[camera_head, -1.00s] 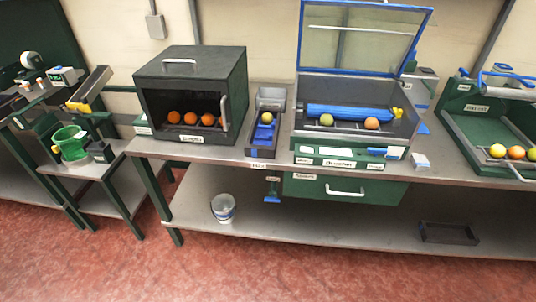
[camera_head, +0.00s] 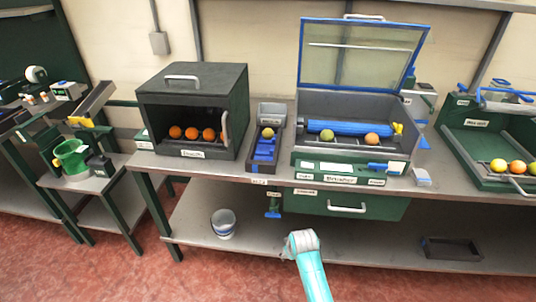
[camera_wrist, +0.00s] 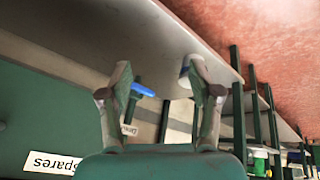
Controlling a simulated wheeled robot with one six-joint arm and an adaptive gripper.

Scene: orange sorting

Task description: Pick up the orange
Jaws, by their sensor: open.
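Several oranges (camera_head: 192,133) sit in a row inside the open-fronted dark box (camera_head: 212,74) on the bench. Another orange-coloured fruit (camera_head: 371,139) and a yellow-green one (camera_head: 326,135) lie in the lidded brusher (camera_head: 400,147). A yellow-green fruit (camera_head: 268,132) is in the narrow tray with blue parts (camera_head: 265,153). My teal arm rises from the bottom of the head view, in front of the lower shelf. My gripper (camera_wrist: 157,84) is open and empty in the wrist view, with no fruit between its fingers.
The wrist view is upside down, with the green "Spares" drawer front (camera_wrist: 50,90) close on the left. A bucket (camera_head: 223,223) and a dark tray (camera_head: 450,249) stand on the lower shelf. Several fruits (camera_head: 517,167) lie in the right-hand green station.

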